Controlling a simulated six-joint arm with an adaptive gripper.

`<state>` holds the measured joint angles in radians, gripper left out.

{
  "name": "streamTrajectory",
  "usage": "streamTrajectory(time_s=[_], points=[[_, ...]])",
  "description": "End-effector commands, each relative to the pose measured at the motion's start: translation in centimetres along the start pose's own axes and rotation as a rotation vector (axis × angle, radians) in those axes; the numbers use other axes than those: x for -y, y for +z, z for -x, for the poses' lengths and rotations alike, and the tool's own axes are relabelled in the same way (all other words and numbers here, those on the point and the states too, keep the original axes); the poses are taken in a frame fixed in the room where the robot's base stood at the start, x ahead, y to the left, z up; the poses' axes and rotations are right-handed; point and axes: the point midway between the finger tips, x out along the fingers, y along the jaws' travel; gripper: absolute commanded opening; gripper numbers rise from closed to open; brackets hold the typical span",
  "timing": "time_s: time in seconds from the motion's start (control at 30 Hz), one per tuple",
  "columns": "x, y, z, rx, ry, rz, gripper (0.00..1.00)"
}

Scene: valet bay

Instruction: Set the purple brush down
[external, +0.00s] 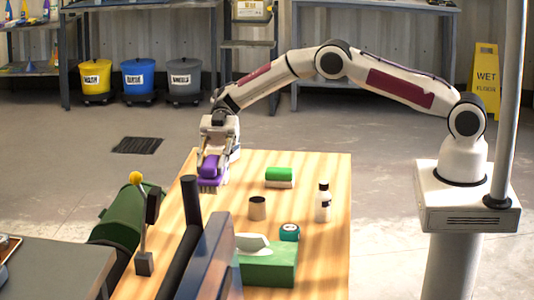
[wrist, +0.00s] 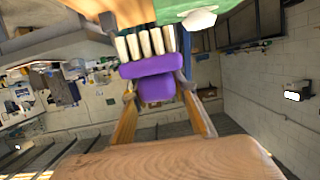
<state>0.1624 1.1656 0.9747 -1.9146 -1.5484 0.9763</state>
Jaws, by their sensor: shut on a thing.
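The purple brush (external: 210,170) has pale bristles that point down in the external view. My gripper (external: 214,155) is shut on it, at the far left corner of the wooden table (external: 315,165). In the wrist view the purple brush (wrist: 152,67) sits between the two fingers, with its row of cream bristles pointing away from my gripper. I cannot tell whether the bristles touch the table top or hang just above it.
On the table are a green-topped block (external: 280,174), a tan cup (external: 257,208), a white bottle (external: 323,203), a teal roll (external: 289,232) and a green tissue box (external: 270,268). A dark post (external: 191,205) stands near the left edge. The far right table area is clear.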

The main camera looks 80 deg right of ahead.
Motion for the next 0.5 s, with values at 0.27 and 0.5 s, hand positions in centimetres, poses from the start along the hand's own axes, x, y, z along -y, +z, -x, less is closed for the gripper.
streamTrajectory(time_s=[0.27,0.5], points=[[0.0,3.8,-0.8,0.000,0.007,-0.006,0.04],[-0.1,4.4,-0.9,0.000,0.008,-0.004,0.04]])
